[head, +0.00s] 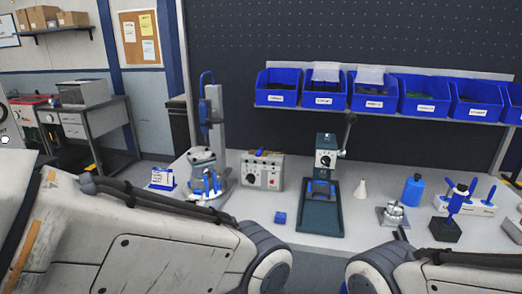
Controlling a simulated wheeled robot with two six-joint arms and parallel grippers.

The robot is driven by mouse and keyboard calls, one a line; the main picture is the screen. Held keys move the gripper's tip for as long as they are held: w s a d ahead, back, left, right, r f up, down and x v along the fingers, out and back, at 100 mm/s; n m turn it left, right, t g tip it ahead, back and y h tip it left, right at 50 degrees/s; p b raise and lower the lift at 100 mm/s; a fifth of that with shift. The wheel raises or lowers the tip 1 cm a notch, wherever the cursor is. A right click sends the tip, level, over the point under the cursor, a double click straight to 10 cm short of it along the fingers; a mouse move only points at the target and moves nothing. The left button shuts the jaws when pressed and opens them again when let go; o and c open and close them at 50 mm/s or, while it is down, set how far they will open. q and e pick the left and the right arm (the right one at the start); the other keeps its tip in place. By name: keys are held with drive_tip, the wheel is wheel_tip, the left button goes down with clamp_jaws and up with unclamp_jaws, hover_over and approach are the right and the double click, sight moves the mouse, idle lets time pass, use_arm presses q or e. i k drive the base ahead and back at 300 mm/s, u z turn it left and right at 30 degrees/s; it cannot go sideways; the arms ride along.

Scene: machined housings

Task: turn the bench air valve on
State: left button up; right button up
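A grey control box (262,173) stands on the bench left of centre. It has dark knobs and a red button on its front, and a small blue lever-like part (260,152) at its top. This may be the air valve, but I cannot tell for certain, nor read whether it is on or off. Links of both my arms fill the lower left and lower right of the head view. Neither gripper shows.
A fixture with a column (213,120) stands left of the box, a dark lever press (325,160) right of it. A small blue block (280,218) lies in front. A white cone bottle (361,188) and blue bottle (412,190) stand further right. Blue bins (424,97) hang above.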

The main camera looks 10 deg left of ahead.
sight(259, 151)
drive_tip(key=u, duration=0.45)
drive_tip(key=k, duration=0.55)
drive_tip(key=u, duration=1.05)
drive_tip(key=i, duration=1.05)
drive_tip(key=z, duration=0.9)
drive_tip(key=i, duration=0.5)
drive_tip(key=z, duration=0.6)
